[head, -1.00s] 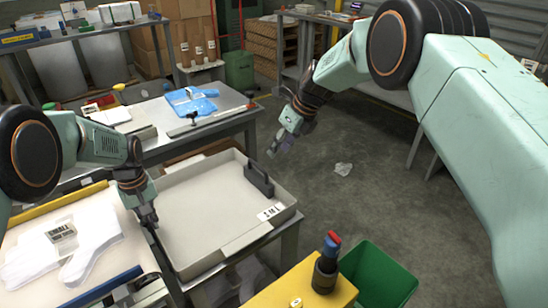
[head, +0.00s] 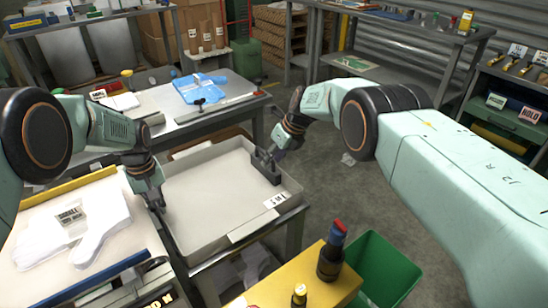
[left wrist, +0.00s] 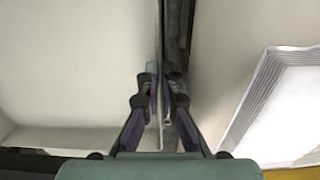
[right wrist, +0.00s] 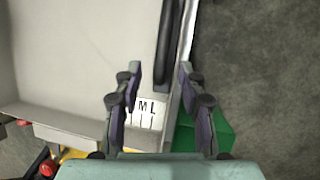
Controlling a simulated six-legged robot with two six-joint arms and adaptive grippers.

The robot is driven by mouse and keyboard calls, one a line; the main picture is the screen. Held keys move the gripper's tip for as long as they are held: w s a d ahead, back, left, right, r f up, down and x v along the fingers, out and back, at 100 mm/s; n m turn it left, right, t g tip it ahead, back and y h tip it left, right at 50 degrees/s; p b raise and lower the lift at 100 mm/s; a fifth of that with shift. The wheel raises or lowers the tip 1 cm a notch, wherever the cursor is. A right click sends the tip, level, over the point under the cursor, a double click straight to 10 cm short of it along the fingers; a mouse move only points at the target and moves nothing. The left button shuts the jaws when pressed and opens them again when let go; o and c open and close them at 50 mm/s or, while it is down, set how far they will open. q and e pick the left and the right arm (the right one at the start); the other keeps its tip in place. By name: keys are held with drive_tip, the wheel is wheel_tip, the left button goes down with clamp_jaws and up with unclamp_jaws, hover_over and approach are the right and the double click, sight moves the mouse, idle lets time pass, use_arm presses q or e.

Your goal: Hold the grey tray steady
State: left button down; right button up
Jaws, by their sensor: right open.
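The grey tray (head: 215,190) lies level and empty on a metal stand, with a white letter label (head: 277,200) at its near right corner. A dark handle (head: 262,170) stands on its right wall. My left gripper (head: 158,205) is at the tray's left wall; in the left wrist view its fingers (left wrist: 161,80) are close together with the thin wall between them. My right gripper (head: 268,155) is at the handle, and in the right wrist view its fingers (right wrist: 160,80) are spread apart over the right wall. Contact on that side cannot be told.
A bench with white gloves (head: 95,225) adjoins the tray's left side. A yellow block (head: 310,280) with bottles and a green bin (head: 380,270) stand at the front right. A table with blue gloves (head: 200,88) is behind. Floor to the right is mostly clear.

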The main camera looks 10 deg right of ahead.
drive_tip(key=shift+c, duration=0.2)
clamp_jaws()
idle(1.1)
